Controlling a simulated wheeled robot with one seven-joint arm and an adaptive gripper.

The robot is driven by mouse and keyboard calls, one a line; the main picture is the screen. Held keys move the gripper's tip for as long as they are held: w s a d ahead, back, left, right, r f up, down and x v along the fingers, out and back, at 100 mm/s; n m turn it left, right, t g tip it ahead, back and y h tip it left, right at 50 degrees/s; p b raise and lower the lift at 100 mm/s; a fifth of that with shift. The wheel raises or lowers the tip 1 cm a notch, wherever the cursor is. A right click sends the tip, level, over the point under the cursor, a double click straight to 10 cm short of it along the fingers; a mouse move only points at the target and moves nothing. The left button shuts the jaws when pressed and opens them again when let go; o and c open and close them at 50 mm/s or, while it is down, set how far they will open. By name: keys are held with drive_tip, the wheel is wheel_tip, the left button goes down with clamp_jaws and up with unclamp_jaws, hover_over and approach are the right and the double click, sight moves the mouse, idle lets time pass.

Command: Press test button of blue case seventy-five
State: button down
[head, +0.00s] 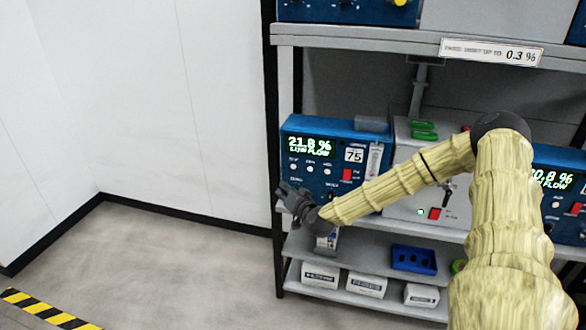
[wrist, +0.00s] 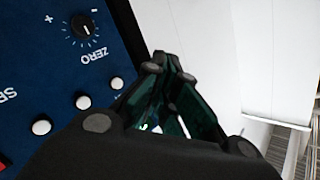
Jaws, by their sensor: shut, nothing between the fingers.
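The blue case seventy-five (head: 335,183) stands on the middle shelf, with a lit display (head: 309,146) reading 21.8 % and LOW FLOW. Its number plate (head: 354,155) shows 75. A row of white buttons (head: 310,169) sits below the display; their labels are too small to read. My gripper (head: 284,189) is shut and empty at the lower left of the case's front. In the wrist view the fingers (wrist: 165,66) lie beside the panel's edge, near the white button (wrist: 117,84) closest to them. The ZERO knob (wrist: 83,27) is also there. I cannot tell whether the fingers touch the panel.
A grey unit (head: 402,207) stands right of the case, behind my arm, and another blue case (head: 560,210) is farther right. A lower shelf holds white boxes (head: 320,274) and a blue bin (head: 413,260). The floor left of the rack is clear.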

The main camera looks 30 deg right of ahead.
sight(293, 167)
drive_tip(key=shift+d, duration=0.1)
drive_tip(key=shift+w+d+b, duration=0.55)
drive_tip(key=shift+w+d, duration=0.9)
drive_tip(key=shift+d, duration=0.15)
drive_tip(key=shift+w+d+b, duration=0.5)
drive_tip(key=shift+w+d, duration=0.9)
drive_tip(key=shift+d, duration=0.2)
drive_tip(key=shift+w+d, duration=0.15)
drive_tip(key=shift+w+d, duration=0.15)
drive_tip(key=shift+d, duration=0.05)
drive_tip(key=shift+w+d+b, duration=0.3)
drive_tip(key=shift+b, duration=0.15)
drive_tip(key=shift+s+a+r, duration=0.1)
idle(0.4)
drive_tip(key=shift+s+a, duration=0.5)
drive_tip(key=shift+a, duration=0.05)
drive_tip(key=shift+a, duration=0.1)
